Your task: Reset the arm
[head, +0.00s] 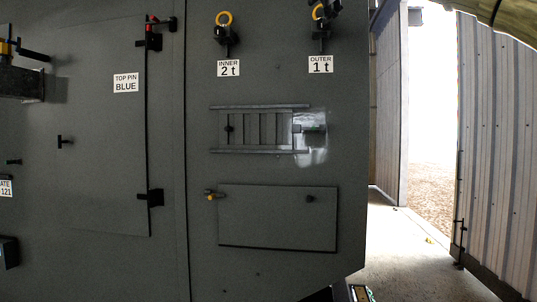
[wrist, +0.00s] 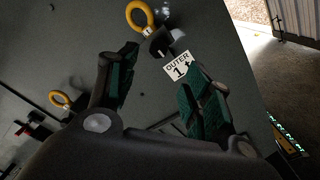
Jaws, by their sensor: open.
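My gripper (wrist: 158,72) shows in the wrist view with its two green-padded fingers apart and nothing between the pads. Past the fingertips are a yellow lifting ring (wrist: 128,16) on a dark fitting and the white OUTER label (wrist: 177,65), partly covered by the right finger. In the head view the yellow outer ring (head: 317,12) is at the top, partly hidden by a dark shape that I cannot make out. The OUTER 1 t label (head: 320,64) is below it. Whether the gripper touches the ring cannot be told.
The grey enclosure wall (head: 270,80) carries the yellow inner ring (head: 224,18), a small ladder-like rack (head: 260,108), a lower hatch (head: 278,218) and a tall door (head: 100,170) labelled TOP PIN BLUE. An open doorway (head: 430,100) and bare floor (head: 405,240) lie to the right.

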